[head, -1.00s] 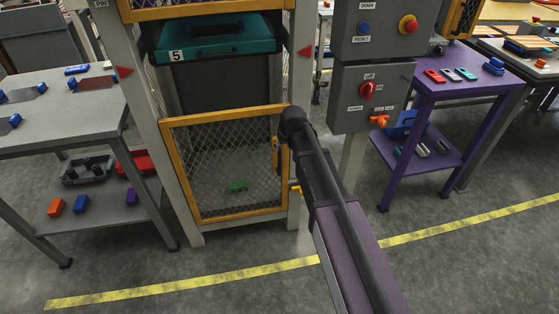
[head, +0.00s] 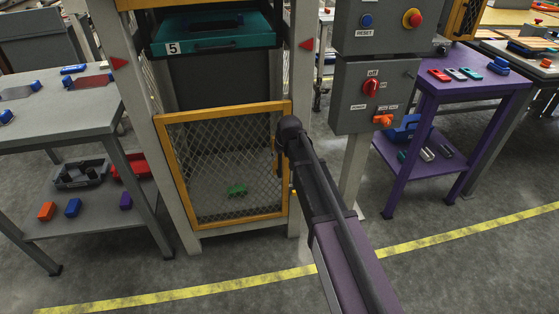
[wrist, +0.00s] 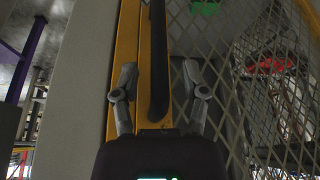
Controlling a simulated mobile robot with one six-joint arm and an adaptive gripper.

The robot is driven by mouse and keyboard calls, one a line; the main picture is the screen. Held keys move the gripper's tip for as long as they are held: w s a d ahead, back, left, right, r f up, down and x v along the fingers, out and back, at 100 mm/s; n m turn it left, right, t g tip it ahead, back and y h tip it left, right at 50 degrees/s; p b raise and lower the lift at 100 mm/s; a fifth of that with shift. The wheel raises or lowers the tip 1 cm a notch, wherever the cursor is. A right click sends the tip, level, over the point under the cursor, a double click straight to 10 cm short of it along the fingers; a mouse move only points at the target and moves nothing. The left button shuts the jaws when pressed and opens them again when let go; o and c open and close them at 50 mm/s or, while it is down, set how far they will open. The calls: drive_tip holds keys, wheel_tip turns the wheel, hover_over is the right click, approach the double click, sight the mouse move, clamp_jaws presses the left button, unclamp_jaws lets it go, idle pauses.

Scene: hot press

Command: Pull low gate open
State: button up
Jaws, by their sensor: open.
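The low gate (head: 240,220) is a yellow-orange frame with wire mesh at the bottom of the press cage, and it looks shut. Its dark upright handle (wrist: 158,60) runs along the yellow frame in the wrist view. My gripper (wrist: 161,75) is open, with one finger to each side of the handle and frame edge. I cannot tell whether either finger touches the handle. In the head view my dark arm reaches the gate's right edge and hides the gripper and most of the handle.
A green piece (head: 236,189) lies on the floor behind the mesh. A grey control box (head: 350,95) on a post stands right of the gate. A grey table (head: 60,110) is at left and a purple table (head: 465,88) at right. The floor before the gate is clear.

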drive_tip(key=shift+w+f, duration=0.1)
drive_tip(key=shift+f, duration=0.2)
clamp_jaws()
